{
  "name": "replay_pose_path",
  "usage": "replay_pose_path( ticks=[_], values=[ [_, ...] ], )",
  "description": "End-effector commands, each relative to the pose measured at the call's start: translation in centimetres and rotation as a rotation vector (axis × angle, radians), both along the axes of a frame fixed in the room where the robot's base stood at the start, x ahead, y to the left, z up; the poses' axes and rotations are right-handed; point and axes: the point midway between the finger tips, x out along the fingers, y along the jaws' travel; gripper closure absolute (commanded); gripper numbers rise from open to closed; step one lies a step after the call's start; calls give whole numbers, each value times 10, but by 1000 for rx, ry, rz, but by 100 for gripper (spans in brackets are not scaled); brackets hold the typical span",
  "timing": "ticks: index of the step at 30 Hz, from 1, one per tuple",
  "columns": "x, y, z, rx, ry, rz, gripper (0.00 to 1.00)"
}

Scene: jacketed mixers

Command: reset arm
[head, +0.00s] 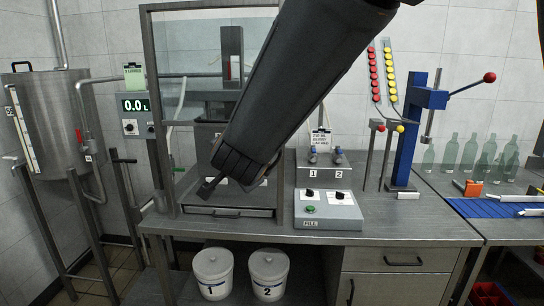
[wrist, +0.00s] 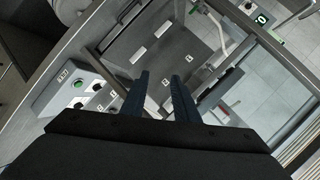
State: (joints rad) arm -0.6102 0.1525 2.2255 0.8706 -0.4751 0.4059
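My gripper shows in the wrist view (wrist: 160,88) with its two dark fingers apart and nothing between them. In the head view my dark arm comes down from the top right across the middle. Its end (head: 215,183) is in front of the framed filling station, above the bench top; the fingers are mostly hidden there. In the wrist view the fingers point at the grey station floor, with the control box (wrist: 78,92) with its green button to the left.
A control box (head: 328,210) marked FILL stands on the bench (head: 420,225). A steel tank (head: 48,120) stands left. A blue lever press (head: 408,130) and several clear bottles (head: 470,152) stand right. White buckets 1 (head: 212,275) and 2 (head: 268,275) are beneath the bench.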

Motion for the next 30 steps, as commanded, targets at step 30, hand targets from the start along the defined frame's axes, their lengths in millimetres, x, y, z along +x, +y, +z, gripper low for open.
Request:
replay_pose_path(
  ticks=[30],
  values=[
    [-233,-290,-191,-703,832,694,72]
  ],
)
